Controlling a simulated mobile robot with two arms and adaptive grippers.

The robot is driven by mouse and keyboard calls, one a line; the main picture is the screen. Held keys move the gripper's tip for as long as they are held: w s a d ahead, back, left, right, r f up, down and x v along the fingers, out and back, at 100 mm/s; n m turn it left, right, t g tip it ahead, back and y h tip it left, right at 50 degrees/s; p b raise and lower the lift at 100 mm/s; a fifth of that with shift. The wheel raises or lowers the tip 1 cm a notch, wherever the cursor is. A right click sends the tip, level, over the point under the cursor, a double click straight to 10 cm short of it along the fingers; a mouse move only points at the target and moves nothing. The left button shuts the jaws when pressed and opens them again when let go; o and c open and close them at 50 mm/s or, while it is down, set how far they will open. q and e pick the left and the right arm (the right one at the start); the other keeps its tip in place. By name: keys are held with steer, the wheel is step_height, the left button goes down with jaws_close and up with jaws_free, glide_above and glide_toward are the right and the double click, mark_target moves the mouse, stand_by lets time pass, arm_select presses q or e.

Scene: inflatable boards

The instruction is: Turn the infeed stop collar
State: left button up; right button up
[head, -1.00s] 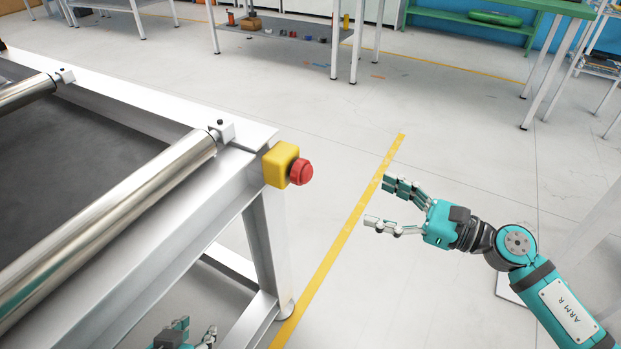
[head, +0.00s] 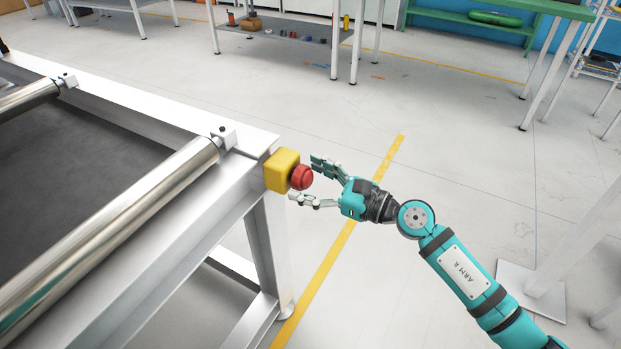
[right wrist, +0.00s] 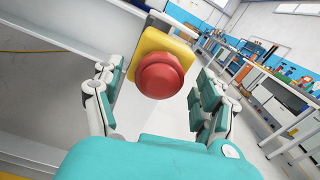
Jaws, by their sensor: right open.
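The red round collar (head: 302,177) sits on a yellow box (head: 281,170) at the corner of the metal frame. In the right wrist view the red collar (right wrist: 160,75) is straight ahead, in front of its yellow box (right wrist: 150,43). My right gripper (head: 312,180) is open, with its fingers on either side of the collar. In the right wrist view gaps show between the fingers (right wrist: 158,100) and the collar, so I see no firm hold. My left gripper is not in the head view now.
The metal frame (head: 190,235) with shiny rollers (head: 125,210) fills the left side. A yellow floor line (head: 345,240) runs beside it. Work tables (head: 270,27) stand at the back. The floor to the right of the frame is mostly clear.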

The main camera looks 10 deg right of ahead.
steer(key=c, duration=1.2)
steer(key=shift+o, duration=0.2)
